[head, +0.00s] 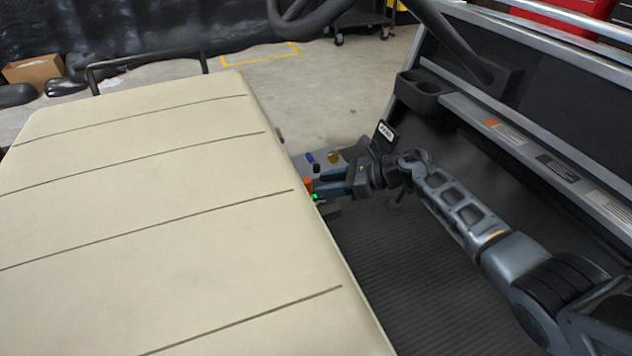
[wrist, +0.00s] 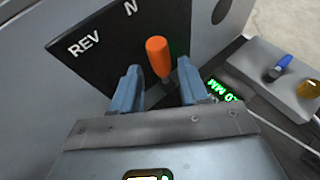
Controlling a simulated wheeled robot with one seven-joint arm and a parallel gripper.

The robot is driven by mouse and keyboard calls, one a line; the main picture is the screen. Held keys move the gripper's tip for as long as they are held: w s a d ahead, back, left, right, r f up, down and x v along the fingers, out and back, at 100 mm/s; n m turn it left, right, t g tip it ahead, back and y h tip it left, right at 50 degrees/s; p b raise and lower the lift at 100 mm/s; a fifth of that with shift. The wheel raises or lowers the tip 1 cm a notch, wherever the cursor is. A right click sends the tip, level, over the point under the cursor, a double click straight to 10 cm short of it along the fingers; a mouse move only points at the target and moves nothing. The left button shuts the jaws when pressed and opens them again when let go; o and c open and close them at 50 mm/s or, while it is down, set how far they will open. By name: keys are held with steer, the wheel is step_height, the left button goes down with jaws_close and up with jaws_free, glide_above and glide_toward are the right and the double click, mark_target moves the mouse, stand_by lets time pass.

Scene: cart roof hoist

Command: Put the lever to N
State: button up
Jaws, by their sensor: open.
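The lever's orange knob (wrist: 157,55) stands in front of a black plate (wrist: 100,65) marked REV and N in the wrist view. The knob is to the right of and below the N mark; no third mark shows. In the head view a bit of the orange knob (head: 308,186) shows at the seat's edge. My gripper (wrist: 158,88) is open, its two blue-grey fingers on either side of the knob, with the knob just beyond the tips. I see gaps and no clear contact. My gripper (head: 322,190) is partly hidden in the head view.
A blue knob (wrist: 283,64) and a brass-coloured knob (wrist: 308,88) stand on the grey panel (wrist: 265,55) at the right. The cream seat (head: 160,210) fills the left of the head view. A dashboard with a cup holder (head: 425,85) is at the right, above the ribbed floor (head: 385,265).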

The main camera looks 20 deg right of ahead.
steer(key=shift+v, duration=1.6)
steer(key=shift+p, duration=0.35)
